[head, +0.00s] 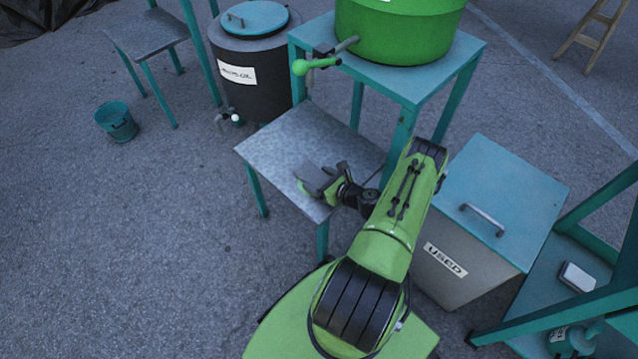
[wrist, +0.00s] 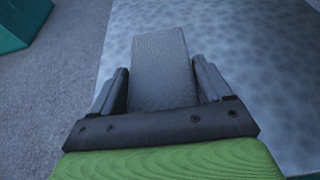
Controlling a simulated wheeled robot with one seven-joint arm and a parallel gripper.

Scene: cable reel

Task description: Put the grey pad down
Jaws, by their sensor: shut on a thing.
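The grey pad (wrist: 162,68) is a flat ribbed block between the two fingers of my gripper (wrist: 163,88) in the wrist view. My gripper is shut on it, with a finger against each side. The pad (head: 311,178) shows there as a small grey shape, partly hidden by the gripper. The speckled table top (wrist: 240,50) lies beneath the pad in the wrist view. I cannot tell whether the pad touches it.
A taller teal stand (head: 440,75) with a green tub (head: 400,30) and a tap (head: 315,63) rises behind the table. A dark labelled drum (head: 250,75) stands at the back left. A bin marked USED (head: 470,240) is right of my arm. The table's left part is bare.

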